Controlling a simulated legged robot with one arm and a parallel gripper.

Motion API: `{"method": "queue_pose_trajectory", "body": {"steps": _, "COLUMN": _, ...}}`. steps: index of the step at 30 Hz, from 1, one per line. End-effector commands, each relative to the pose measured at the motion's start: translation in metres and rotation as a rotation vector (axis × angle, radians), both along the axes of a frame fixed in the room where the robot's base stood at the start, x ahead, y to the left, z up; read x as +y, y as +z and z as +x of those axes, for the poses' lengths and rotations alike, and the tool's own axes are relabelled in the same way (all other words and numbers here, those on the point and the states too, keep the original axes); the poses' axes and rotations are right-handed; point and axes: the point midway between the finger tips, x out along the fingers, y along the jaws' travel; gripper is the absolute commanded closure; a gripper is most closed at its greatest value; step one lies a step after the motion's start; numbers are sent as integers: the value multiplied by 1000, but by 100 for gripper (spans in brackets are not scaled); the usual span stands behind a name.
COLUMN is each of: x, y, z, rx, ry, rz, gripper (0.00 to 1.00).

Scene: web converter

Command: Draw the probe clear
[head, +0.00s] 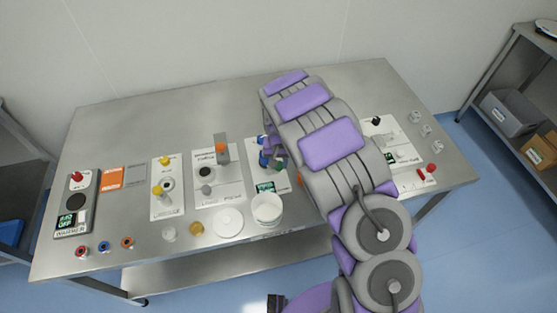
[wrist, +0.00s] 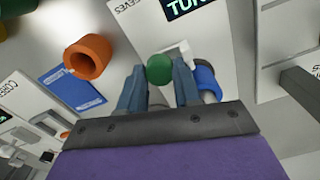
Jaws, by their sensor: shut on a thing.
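A green round-ended piece (wrist: 159,68) sits between my fingers in the wrist view; I cannot tell whether it is the probe's end. My gripper (wrist: 160,72) is shut on it, with one blue-grey finger on each side. It is over a white panel (wrist: 148,28) with a dark display in green letters. A blue round part (wrist: 206,80) is just right of the right finger. In the head view the green piece (head: 282,166) shows small beside my arm, near the panel's blue part (head: 263,162). The rest of the held piece is hidden.
An orange hollow cylinder (wrist: 88,56) and a blue card (wrist: 72,90) lie left of the fingers. In the head view a white tub (head: 267,210) and white disc (head: 228,222) stand near the front edge. Other panels with knobs and an upright grey block (head: 222,148) stand to the left.

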Motion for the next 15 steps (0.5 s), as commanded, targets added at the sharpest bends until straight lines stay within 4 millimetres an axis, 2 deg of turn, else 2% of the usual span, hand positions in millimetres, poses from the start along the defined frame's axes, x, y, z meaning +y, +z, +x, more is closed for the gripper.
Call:
{"method": "queue_pose_trajectory", "body": {"steps": 6, "x": -3, "y": 2, "z": -17, "rx": 2, "ry": 2, "rz": 0, "gripper": 100}}
{"method": "queue_pose_trajectory", "body": {"steps": 15, "x": -4, "y": 0, "z": -21, "rx": 6, "ry": 1, "rz": -1, "gripper": 100}}
